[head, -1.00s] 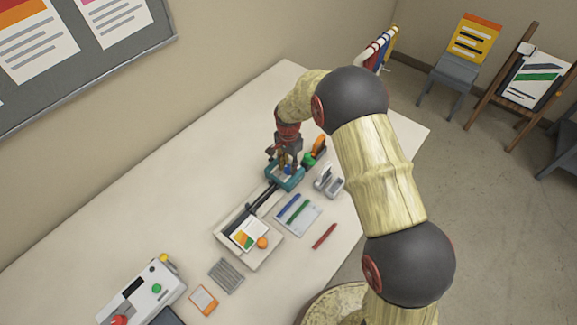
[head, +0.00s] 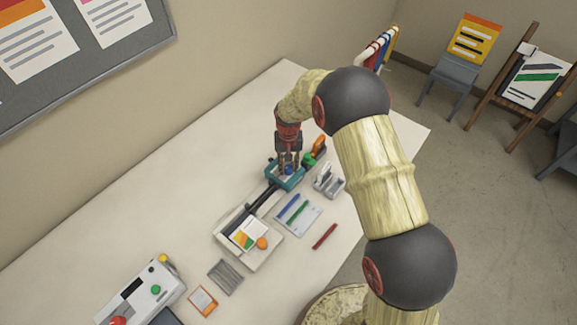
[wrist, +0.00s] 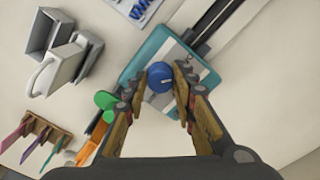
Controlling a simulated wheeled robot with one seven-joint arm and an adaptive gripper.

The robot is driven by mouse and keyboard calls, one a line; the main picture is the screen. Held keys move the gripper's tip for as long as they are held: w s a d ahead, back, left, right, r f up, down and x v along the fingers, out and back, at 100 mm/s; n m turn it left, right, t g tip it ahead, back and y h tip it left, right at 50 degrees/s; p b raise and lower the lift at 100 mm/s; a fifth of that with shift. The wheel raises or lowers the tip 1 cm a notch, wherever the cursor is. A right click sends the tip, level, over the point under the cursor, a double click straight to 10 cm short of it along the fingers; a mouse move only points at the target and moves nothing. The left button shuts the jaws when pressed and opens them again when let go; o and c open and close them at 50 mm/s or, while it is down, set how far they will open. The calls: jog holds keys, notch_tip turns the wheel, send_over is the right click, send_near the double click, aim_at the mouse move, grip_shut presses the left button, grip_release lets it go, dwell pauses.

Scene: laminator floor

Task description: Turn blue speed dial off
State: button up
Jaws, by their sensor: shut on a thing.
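The blue speed dial (wrist: 159,77) is a round knob with a small pale mark on its top. It sits on the teal-edged unit (wrist: 143,62), which has a grey top. The dial also shows in the head view (head: 288,170), small and partly covered by my fingers. My gripper (wrist: 159,89) points down at the unit from above, its two wooden-looking fingers at either side of the dial and shut on it. In the head view my gripper (head: 288,169) stands over the unit at the far part of the table.
A green knob (wrist: 104,100) and an orange item (wrist: 92,140) are close beside the unit. A grey-white punch-like device (wrist: 62,68) stands nearby. A dark rail (head: 262,198) runs from the unit to a tray with papers.

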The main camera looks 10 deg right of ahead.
aim_at(288, 167)
jog(key=shift+n, duration=0.4)
jog(key=o, duration=1.2)
jog(key=shift+c, duration=0.2)
notch_tip(288, 167, up, 12)
dwell(0.5)
